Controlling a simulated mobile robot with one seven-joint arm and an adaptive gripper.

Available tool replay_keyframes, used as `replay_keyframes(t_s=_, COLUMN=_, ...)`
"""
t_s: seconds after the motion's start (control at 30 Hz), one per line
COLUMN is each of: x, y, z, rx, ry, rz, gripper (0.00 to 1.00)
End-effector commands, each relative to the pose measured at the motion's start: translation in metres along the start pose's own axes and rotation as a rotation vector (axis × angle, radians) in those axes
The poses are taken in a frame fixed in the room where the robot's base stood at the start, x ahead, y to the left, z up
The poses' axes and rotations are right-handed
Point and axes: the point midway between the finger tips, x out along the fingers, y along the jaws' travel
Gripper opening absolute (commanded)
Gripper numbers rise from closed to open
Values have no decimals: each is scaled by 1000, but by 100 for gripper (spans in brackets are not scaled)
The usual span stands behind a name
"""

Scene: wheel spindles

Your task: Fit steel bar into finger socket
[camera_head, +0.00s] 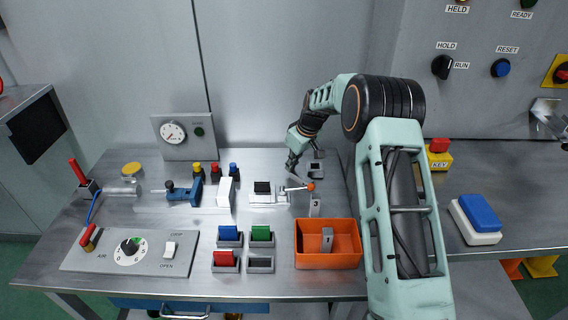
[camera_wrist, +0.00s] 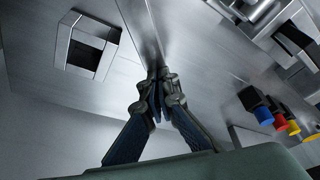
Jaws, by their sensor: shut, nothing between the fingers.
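My gripper (camera_head: 291,168) is low over the back of the steel bench, left of a small grey socket block (camera_head: 316,171) with a dark square opening. In the wrist view my gripper (camera_wrist: 157,84) is shut, its fingertips together with nothing between them. The socket block (camera_wrist: 88,50) is upper left there, apart from the fingers, its square opening empty. A long grey piece that looks like the steel bar (camera_wrist: 138,28) runs from the top edge down to the fingertips; I cannot tell whether they touch it. Grey blocks marked 3 (camera_head: 315,208) and 1 (camera_head: 327,239) also show.
An orange bin (camera_head: 328,266) holds the block marked 1. A toggle clamp (camera_head: 270,197) with an orange-tipped lever stands left of the block marked 3. Colored push buttons (camera_head: 214,170) stand farther left. Slotted holders (camera_head: 228,238) and a control panel (camera_head: 130,250) are at the front.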

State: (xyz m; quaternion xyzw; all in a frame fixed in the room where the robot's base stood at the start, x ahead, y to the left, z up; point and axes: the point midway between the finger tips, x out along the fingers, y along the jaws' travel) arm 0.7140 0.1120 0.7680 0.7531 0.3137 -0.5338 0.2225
Motion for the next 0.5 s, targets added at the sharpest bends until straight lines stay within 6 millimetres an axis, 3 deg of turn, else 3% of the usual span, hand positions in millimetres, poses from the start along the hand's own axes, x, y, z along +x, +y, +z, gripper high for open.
replay_keyframes(t_s=0.5, x=-33, y=1, z=102, rx=5, ry=-2, rz=1, gripper=0)
